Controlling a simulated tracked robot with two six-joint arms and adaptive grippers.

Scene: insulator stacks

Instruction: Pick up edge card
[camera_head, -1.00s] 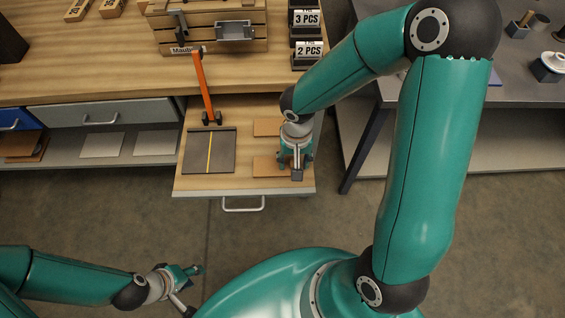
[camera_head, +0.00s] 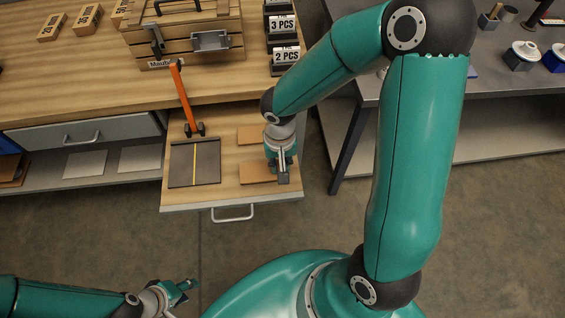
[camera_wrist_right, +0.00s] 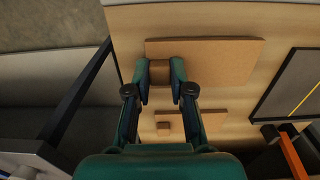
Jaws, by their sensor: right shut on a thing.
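Two thin brown cards lie in the open drawer; I cannot tell by any label which is the edge card. The front card (camera_head: 255,173) is under my right gripper (camera_head: 279,170), and it also shows in the right wrist view (camera_wrist_right: 225,60). A small brown block (camera_wrist_right: 160,73) stands on it, and my right gripper (camera_wrist_right: 161,82) is shut on this block. The card looks flat; I cannot tell whether it is lifted. The back card (camera_head: 250,136) has a similar block (camera_wrist_right: 163,129). My left gripper (camera_head: 186,287) is low at the left, away from the drawer; its jaw gap is unclear.
A dark mat with a yellow stripe (camera_head: 182,165) and an orange-handled tool (camera_head: 182,95) are left of the cards. A wooden crate (camera_head: 190,45) and number signs (camera_head: 284,55) stand on the bench behind. A grey table leg (camera_head: 347,150) is at the right.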

